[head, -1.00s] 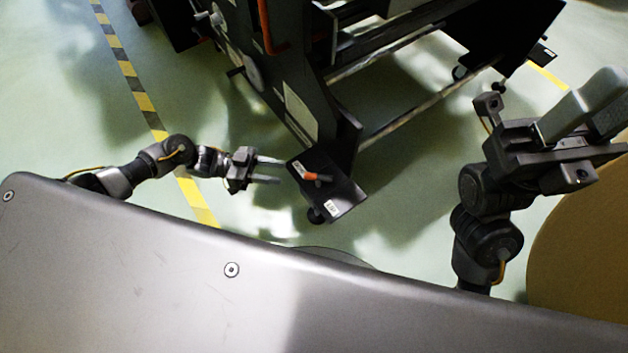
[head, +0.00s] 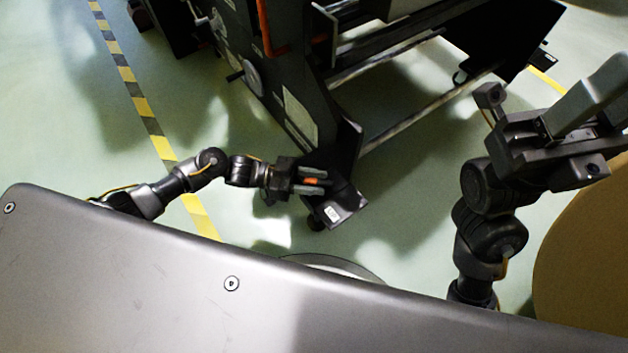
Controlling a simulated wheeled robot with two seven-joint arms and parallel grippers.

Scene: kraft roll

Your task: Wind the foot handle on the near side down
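The foot handle (head: 311,181) is a small orange grip on a dark foot plate (head: 344,203) at the near end of the machine's leg. My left gripper (head: 313,181) is over the plate, with one finger on each side of the orange grip. Its fingers look apart, with a narrow gap beside the grip; contact is too small to tell. The fingers hide part of the handle and plate. My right gripper (head: 598,100) is raised at the right, far from the handle, with its fingers apart and nothing seen between them.
The dark machine frame (head: 290,100) rises just beyond the foot, with a long bar (head: 425,112) running right. A large brown roll (head: 585,260) stands at the lower right. Yellow-black floor tape (head: 150,125) runs at left. The green floor between is clear.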

